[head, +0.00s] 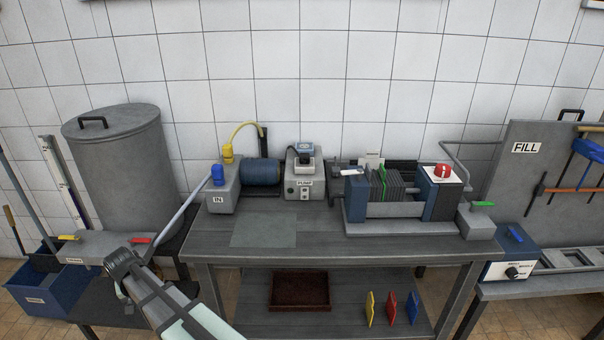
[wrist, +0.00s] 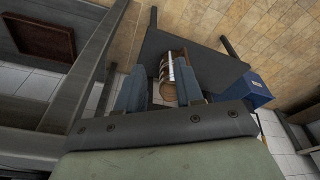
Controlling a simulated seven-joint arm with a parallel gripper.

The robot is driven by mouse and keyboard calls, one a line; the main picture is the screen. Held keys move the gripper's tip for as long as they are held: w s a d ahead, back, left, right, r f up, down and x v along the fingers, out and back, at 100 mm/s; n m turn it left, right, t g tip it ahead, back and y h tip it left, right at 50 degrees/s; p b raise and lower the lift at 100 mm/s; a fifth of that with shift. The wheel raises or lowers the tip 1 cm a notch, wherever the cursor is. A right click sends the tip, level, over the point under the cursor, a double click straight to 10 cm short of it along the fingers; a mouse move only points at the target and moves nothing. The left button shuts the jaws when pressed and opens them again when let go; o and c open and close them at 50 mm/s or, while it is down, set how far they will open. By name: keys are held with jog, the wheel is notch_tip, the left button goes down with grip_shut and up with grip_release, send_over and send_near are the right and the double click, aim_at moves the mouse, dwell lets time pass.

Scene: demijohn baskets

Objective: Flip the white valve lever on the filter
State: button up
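The filter (head: 384,205) stands on the right half of the grey workbench, with blue end blocks and a pack of dark plates. A small white lever-like piece (head: 351,172) shows at its upper left; it looks like the white valve lever, but is too small to read its angle surely. My gripper (wrist: 160,66) is open in the wrist view, its two blue-grey fingers apart. A brown cylinder with a pale band (wrist: 168,80) shows between and beyond the fingers; I cannot tell its distance. In the head view my arm reaches left of the workbench, far from the filter, its fingers hidden.
The pump (head: 304,180) and a blue cylinder (head: 260,172) stand left of the filter. A red knob (head: 442,170) and a green lever (head: 482,204) are at its right. A large grey bin (head: 125,160) and blue crate (head: 52,290) are at left. The bench's front middle is clear.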

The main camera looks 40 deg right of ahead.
jog(key=w+d+r+t+h, duration=0.1)
jog(key=w+d+r, duration=0.25)
jog(key=r, duration=0.35)
jog(key=w+d+r+t+h, duration=0.1)
jog(key=w+d+r, duration=0.1)
jog(key=d+r, duration=0.3)
jog(key=g+h, duration=0.9)
jog(key=h, duration=0.6)
send_near(347, 171)
jog(key=x, duration=1)
jog(key=shift+s+f, duration=0.1)
jog(key=shift+f, duration=0.15)
grip_shut()
